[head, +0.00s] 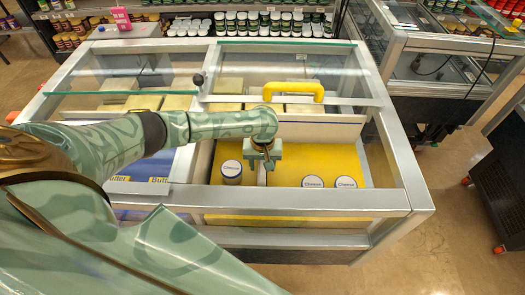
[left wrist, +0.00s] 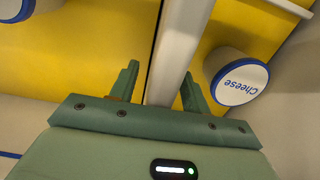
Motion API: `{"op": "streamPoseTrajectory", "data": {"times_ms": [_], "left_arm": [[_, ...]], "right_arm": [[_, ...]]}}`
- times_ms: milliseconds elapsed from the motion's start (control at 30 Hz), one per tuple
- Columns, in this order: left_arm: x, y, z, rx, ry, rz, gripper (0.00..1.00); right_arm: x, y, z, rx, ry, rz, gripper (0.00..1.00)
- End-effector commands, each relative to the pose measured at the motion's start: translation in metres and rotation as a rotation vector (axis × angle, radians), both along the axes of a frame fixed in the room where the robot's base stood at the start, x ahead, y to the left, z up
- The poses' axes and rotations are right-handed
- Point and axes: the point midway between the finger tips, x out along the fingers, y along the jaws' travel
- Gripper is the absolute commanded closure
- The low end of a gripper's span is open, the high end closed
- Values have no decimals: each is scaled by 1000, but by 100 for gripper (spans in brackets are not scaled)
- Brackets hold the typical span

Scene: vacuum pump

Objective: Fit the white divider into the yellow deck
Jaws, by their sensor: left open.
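The white divider (left wrist: 174,50) shows in the left wrist view as a pale bar running away from my left gripper (left wrist: 160,72). The gripper's two fingers are apart, one on each side of the divider, with gaps visible. In the head view the gripper (head: 262,158) hangs over the yellow deck (head: 300,172), and a thin pale edge of the divider (head: 262,178) shows below it. In the left wrist view the deck (left wrist: 85,45) lies on both sides of the divider, with a thin dark line along its left side. The divider's lower edge is hidden.
White-lidded cheese tubs (head: 313,182) stand on the deck to the right, and one (head: 231,168) stands just left of the gripper. A blue butter section (head: 150,172) lies further left. The metal case frame (head: 395,165) surrounds the deck. A yellow handle (head: 293,89) sits behind.

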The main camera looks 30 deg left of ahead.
Motion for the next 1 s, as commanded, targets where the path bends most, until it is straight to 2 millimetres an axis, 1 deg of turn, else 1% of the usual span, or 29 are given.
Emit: {"op": "streamPoseTrajectory", "data": {"times_ms": [167,300,400,533,600,733,1000], "left_arm": [[1,1,40,0,-5,0,53],[2,1,81,0,-6,-1,53],[1,0,107,-1,-5,-1,53],[1,0,135,0,-4,0,53],[1,0,145,0,-4,-1,53],[0,0,156,0,-2,1,53],[0,0,159,1,-1,0,53]], "right_arm": [[3,0,21,1,-8,0,64],[6,0,40,0,-14,0,64],[7,0,51,0,-17,0,64],[8,1,62,0,-20,0,64],[9,1,66,1,-21,0,64],[9,1,69,1,-21,0,64],[9,1,69,1,-21,0,64]]}}
